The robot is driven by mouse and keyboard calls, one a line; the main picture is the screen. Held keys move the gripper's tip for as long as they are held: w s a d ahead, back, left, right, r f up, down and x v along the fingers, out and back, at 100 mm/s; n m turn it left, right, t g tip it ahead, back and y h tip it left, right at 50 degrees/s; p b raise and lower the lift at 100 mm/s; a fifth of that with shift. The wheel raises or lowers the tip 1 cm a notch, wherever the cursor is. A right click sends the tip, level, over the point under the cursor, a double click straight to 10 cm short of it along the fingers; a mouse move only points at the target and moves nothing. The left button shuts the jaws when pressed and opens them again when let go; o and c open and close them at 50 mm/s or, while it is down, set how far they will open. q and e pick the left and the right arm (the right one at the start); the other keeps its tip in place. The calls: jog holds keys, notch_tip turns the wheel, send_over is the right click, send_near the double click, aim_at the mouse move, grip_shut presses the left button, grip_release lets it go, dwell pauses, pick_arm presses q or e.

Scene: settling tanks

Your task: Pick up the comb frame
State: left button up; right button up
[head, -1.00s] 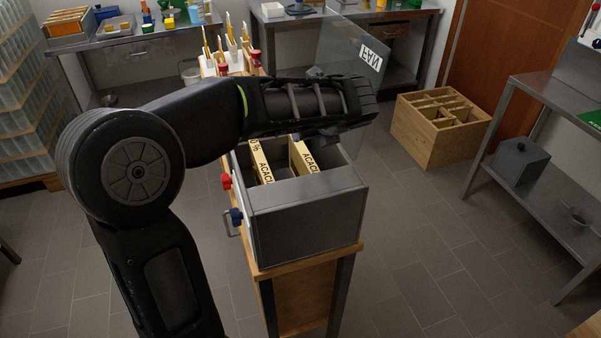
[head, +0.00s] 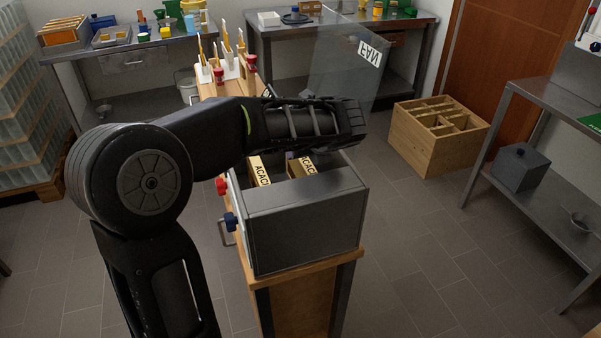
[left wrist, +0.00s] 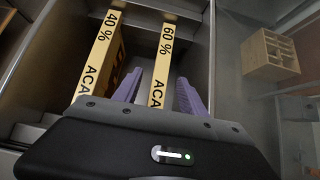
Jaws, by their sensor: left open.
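Two yellow comb frames stand upright and parallel in a grey open box (head: 305,232). In the left wrist view, one is marked 40% (left wrist: 97,55) and the other 60% (left wrist: 161,65), both with part of the word ACACIA. They also show in the head view, the 40% frame (head: 259,172) on the left and the 60% frame (head: 308,164) on the right, partly hidden under my arm. My left gripper (left wrist: 157,92) is open above the box. Its purple fingers lie either side of the 60% frame, apparently apart from it. Finger depth is unclear. My right gripper is out of view.
A clear raised panel (head: 345,60) stands behind the box. A red knob (head: 221,186) and a blue knob (head: 231,219) stick out at its left. A wooden crate (head: 438,140) is on the floor at right. A steel shelf (head: 540,185) stands further right.

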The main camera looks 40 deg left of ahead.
aim_at(300, 174)
pick_arm(q)
jog(key=shift+p+x, duration=0.4)
jog(key=shift+x, duration=2.25)
jog(key=shift+c, duration=0.6)
jog(key=shift+d, duration=0.1)
grip_shut()
jog(key=shift+r, duration=0.1)
